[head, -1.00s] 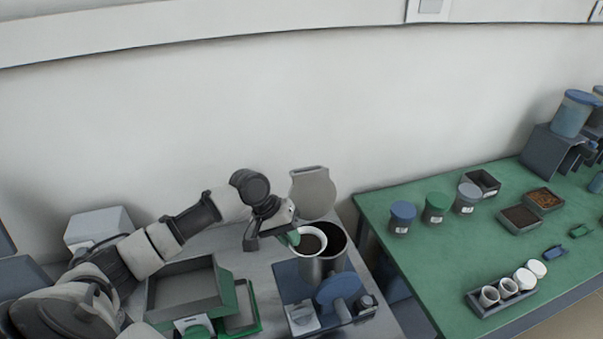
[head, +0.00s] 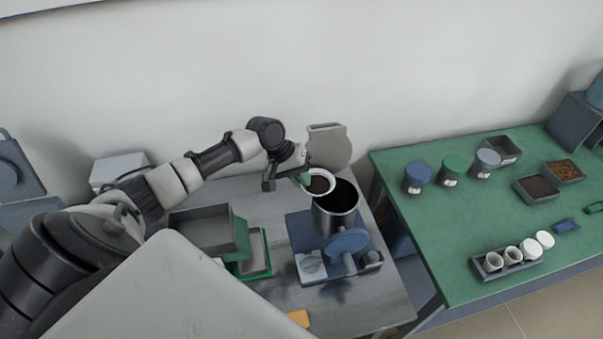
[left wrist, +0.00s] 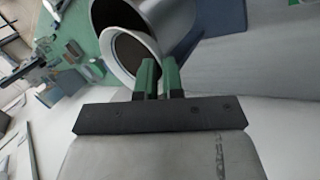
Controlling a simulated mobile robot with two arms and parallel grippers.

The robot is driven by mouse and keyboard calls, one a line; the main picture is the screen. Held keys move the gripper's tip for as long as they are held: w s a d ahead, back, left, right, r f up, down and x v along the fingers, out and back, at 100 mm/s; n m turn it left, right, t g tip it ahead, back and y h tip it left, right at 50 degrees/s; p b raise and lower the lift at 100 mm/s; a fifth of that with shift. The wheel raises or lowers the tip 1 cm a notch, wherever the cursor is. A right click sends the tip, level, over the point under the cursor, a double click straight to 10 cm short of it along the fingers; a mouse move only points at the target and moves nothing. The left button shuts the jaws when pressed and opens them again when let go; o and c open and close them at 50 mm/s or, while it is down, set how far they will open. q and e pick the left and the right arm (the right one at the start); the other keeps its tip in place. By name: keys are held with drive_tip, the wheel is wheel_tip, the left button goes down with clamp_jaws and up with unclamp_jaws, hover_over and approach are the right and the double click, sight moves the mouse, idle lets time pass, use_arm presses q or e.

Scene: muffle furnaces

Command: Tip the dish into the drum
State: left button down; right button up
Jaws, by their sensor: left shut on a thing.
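The dish (head: 320,183) is a small white-rimmed bowl with dark material in it. My left gripper (head: 303,178) is shut on its near side and holds it at the left of the drum's open mouth. The drum (head: 335,219) is a grey metal cylinder, open at the top, dark inside, on a blue base. In the left wrist view, the green fingers of my left gripper (left wrist: 158,80) meet the rim of the dish (left wrist: 113,36), which overlaps the mouth of the drum (left wrist: 177,17). Whether dish and drum touch is unclear. My right gripper is not in view.
The drum's round grey lid (head: 329,150) stands open behind it. A grey tray (head: 205,232) and a green-edged tray (head: 256,262) lie to the left. The green table (head: 420,235) at right holds jars, trays and a rack of small cups.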

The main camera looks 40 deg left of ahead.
use_arm(q)
drive_tip(key=shift+r+y, duration=0.3)
drive_tip(key=shift+y, duration=0.2)
drive_tip(key=shift+f+g, duration=0.1)
drive_tip(key=shift+g, duration=0.2)
drive_tip(key=shift+w+d+r+g+y, duration=0.15)
drive_tip(key=shift+r+y, duration=0.1)
drive_tip(key=shift+y, duration=0.2)
drive_tip(key=shift+s+d+r+g+y, duration=0.15)
drive_tip(key=shift+r+y, duration=0.1)
drive_tip(key=shift+y, duration=0.2)
drive_tip(key=shift+w+r, duration=0.1)
drive_tip(key=shift+r+y, duration=0.25)
drive_tip(key=shift+y, duration=0.15)
drive_tip(key=shift+w+d+g+y, duration=0.1)
drive_tip(key=shift+d+g+y, duration=0.05)
drive_tip(key=shift+g+y, duration=0.2)
drive_tip(key=shift+r, duration=0.1)
drive_tip(key=shift+w+d+r+g+y, duration=0.15)
drive_tip(key=shift+d+r+g+y, duration=0.15)
drive_tip(key=shift+y, duration=0.35)
